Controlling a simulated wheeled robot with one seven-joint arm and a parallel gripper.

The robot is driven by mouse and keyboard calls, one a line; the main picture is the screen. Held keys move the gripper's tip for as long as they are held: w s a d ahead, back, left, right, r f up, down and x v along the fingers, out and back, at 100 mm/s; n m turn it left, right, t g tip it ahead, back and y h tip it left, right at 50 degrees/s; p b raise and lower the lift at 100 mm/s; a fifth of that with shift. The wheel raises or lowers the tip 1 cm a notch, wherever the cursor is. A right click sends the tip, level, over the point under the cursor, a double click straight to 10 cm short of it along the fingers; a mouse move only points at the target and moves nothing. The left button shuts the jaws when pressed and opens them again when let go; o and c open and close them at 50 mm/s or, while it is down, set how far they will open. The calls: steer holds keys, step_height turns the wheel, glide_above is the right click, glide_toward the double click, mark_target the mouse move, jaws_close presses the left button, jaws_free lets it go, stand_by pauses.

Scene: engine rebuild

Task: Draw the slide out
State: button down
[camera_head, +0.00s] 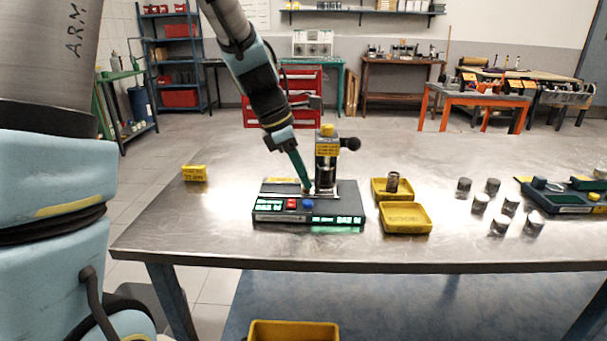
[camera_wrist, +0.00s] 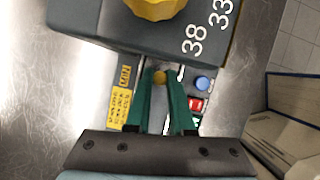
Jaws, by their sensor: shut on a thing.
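A bench press fixture stands on the metal table, with a dark base (camera_head: 285,217) that carries lit green displays. My gripper (camera_head: 306,188) points down at the front left of the press column (camera_head: 326,165). In the wrist view my gripper (camera_wrist: 160,80) has its green fingers shut on a small yellow-orange knob (camera_wrist: 160,77), which looks like the slide's knob. The slide itself is mostly hidden behind the fingers and under the press head (camera_wrist: 150,35). I cannot tell how far out it stands.
A red button (camera_head: 292,204) and a blue button (camera_head: 307,204) are close to the fingers. Yellow trays (camera_head: 405,230) stand right of the fixture, one with a metal cylinder. Several pistons (camera_head: 500,225) stand farther right. A yellow block (camera_head: 194,173) is at left. The table front is clear.

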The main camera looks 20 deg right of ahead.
steer(key=w+a, duration=0.1)
steer(key=a, duration=0.1)
steer(key=w+a, duration=0.1)
steer(key=a, duration=0.2)
steer(key=w+a+p, duration=0.1)
steer(key=w+a, duration=0.1)
steer(key=a, duration=0.1)
steer(key=shift+a, duration=0.25)
steer(key=c, duration=0.8)
jaws_free()
steer(key=v, duration=1)
steer(key=shift+w+a+r, duration=0.1)
steer(key=shift+a+r, duration=0.05)
steer(key=shift+r, duration=0.25)
